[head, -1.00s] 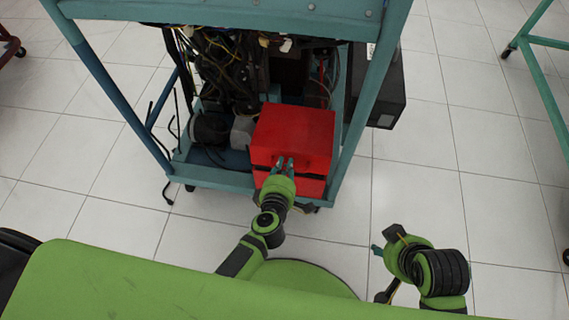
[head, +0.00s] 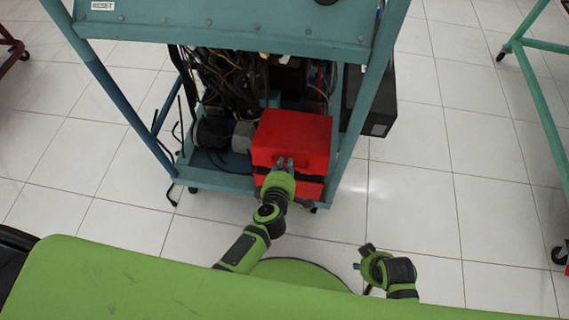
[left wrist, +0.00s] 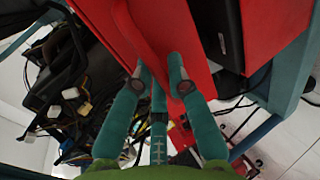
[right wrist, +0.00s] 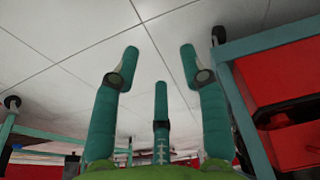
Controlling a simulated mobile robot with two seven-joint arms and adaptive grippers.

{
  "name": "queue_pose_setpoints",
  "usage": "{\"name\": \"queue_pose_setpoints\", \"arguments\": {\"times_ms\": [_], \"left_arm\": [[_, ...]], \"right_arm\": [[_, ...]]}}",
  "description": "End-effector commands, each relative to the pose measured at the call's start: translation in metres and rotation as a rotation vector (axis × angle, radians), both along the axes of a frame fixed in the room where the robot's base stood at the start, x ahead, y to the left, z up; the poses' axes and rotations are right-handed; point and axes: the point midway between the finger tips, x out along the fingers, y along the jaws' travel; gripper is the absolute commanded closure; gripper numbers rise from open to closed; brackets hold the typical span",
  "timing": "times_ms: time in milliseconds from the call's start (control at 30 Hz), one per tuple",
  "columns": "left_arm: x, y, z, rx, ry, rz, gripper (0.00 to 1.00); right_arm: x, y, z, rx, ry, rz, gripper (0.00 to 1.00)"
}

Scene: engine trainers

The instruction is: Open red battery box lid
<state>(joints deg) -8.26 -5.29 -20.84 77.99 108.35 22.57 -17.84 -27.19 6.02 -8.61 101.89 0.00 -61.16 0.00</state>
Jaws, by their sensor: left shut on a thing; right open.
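The red battery box (head: 312,190) stands on the lower shelf of the teal engine trainer in the head view. Its red lid (head: 292,135) is on top, with a dark band between lid and lower part at the front. My left gripper (head: 284,162) is at the lid's front edge. My right gripper (head: 360,262) is open and empty, low over the floor to the right. The box also shows at the right of the right wrist view (right wrist: 285,75).
The trainer's teal frame post (head: 365,95) rises just right of the box. Wiring (head: 230,80) and a grey part (head: 243,137) lie left of it. A black case (head: 378,105) hangs at the right side.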

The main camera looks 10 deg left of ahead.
Motion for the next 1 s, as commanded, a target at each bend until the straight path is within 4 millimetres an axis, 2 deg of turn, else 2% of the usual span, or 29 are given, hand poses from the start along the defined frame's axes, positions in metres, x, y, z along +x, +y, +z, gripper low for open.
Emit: {"name": "queue_pose_setpoints", "arguments": {"times_ms": [33, 400, 1000], "left_arm": [[0.002, 0.000, 0.006, 0.000, -0.004, -0.001, 1.00], [0.008, -0.001, 0.015, -0.002, -0.006, -0.001, 1.00], [0.021, -0.001, 0.035, -0.002, -0.007, -0.001, 1.00]], "right_arm": [[-0.003, 0.000, -0.003, 0.000, 0.006, 0.001, 0.56], [-0.023, -0.003, -0.038, -0.003, 0.031, 0.006, 0.56], [-0.006, -0.008, -0.052, 0.003, -0.089, 0.026, 0.56]]}}
